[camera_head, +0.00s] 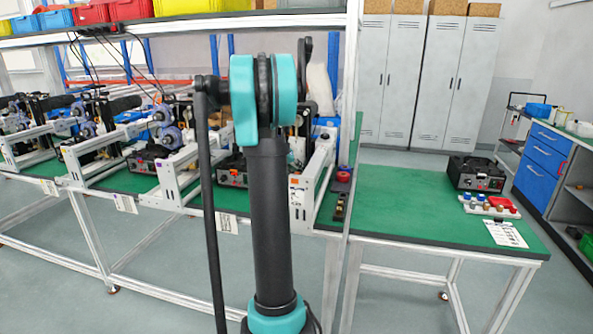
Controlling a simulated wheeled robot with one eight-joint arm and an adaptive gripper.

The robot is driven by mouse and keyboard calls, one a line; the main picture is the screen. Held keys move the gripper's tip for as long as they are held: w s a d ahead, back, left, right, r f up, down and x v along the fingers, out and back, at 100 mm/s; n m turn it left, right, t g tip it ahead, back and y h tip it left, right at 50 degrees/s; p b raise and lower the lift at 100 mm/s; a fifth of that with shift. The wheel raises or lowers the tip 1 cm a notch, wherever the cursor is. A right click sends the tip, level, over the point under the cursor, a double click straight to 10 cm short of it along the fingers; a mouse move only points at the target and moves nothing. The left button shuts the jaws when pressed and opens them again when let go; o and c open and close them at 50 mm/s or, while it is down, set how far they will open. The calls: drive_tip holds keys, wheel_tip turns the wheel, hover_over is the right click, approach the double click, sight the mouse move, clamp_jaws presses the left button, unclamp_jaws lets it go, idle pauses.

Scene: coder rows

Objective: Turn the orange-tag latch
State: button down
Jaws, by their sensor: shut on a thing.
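A small orange tag (296,180) shows on the end of a white machine frame (318,165), just right of my arm's column. The latch mechanism itself is too small to make out beside the tag. My own black and teal arm stands upright in the middle of the view and covers much of the machine behind it. My gripper is hidden behind the arm, so its contact with the latch cannot be seen.
More white-framed machines stand in a row on the green bench to the left. The green table (425,220) at right is mostly bare. It holds a black box (475,174), small parts and a paper sheet (506,233). Grey lockers (415,85) stand behind. A shelf (180,25) with bins runs overhead.

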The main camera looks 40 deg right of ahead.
drive_tip(key=shift+s+d+m+t+y, duration=0.1)
drive_tip(key=shift+m+t+y, duration=0.3)
drive_tip(key=shift+t+y, duration=0.1)
idle(0.3)
drive_tip(key=c, duration=1.4)
unclamp_jaws()
drive_tip(key=shift+o, duration=0.2)
drive_tip(key=v, duration=1.2)
drive_tip(key=shift+s+d+r, duration=0.1)
drive_tip(key=shift+c, duration=0.5)
